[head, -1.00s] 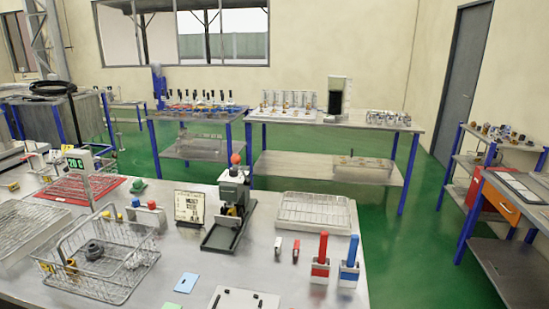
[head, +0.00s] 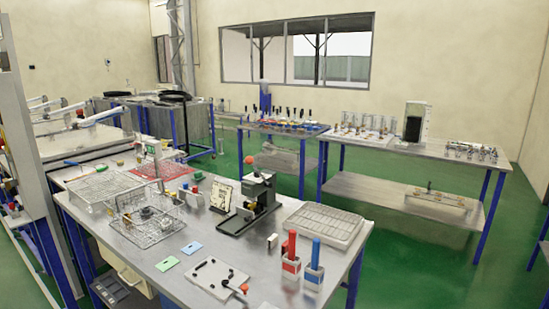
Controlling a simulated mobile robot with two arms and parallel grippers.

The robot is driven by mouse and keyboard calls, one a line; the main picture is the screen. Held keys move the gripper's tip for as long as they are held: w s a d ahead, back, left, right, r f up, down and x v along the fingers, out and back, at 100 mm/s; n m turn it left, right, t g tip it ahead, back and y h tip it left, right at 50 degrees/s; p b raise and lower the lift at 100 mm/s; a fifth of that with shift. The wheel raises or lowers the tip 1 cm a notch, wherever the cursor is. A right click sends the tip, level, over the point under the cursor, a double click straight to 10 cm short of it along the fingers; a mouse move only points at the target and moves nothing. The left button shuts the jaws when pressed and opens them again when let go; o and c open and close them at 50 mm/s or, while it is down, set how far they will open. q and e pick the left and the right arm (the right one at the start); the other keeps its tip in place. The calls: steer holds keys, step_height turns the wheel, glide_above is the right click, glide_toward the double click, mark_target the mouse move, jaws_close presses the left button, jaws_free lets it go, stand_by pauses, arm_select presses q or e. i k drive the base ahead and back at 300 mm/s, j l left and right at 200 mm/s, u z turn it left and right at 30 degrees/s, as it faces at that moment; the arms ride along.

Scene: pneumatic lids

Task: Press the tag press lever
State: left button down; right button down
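The tag press (head: 262,190) is a dark green and grey machine on the steel table in front of me, with a dark base plate (head: 238,222) reaching toward the near side. A red ball knob (head: 249,160), which looks like the end of its lever, sits at the upper left of the press head. The lever arm itself is too small to make out. Neither of my grippers shows in the head view, and nothing touches the press.
A printed card (head: 221,195) stands just left of the press, and a wire tray (head: 325,224) lies to its right. Red (head: 291,256) and blue (head: 313,264) handled tools stand near the front right edge. A wire basket (head: 150,215) is at left. Green floor (head: 420,250) is clear at right.

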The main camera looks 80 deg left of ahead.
mark_target(249, 160)
steer(key=i+u, duration=0.45)
steer(key=i+l+u, duration=0.2)
steer(key=i+u, duration=0.2)
steer(key=i+j+u, duration=0.1)
steer(key=i+u, duration=0.15)
steer(key=u, duration=0.2)
steer(key=i+u, duration=0.3)
steer(key=u, duration=0.15)
steer(key=i+l+u, duration=0.1)
steer(key=i+u, duration=0.2)
steer(key=u, duration=0.15)
steer(key=i+l+u, duration=0.15)
steer(key=u, duration=0.35)
steer(key=i+l+u, duration=0.3)
steer(key=u, duration=0.15)
steer(key=i+l+u, duration=0.25)
steer(key=u, duration=0.2)
steer(key=i+l+u, duration=0.25)
steer(key=u, duration=0.25)
steer(key=i+l+u, duration=0.15)
steer(key=l+u, duration=1.25)
steer(key=i+l, duration=0.05)
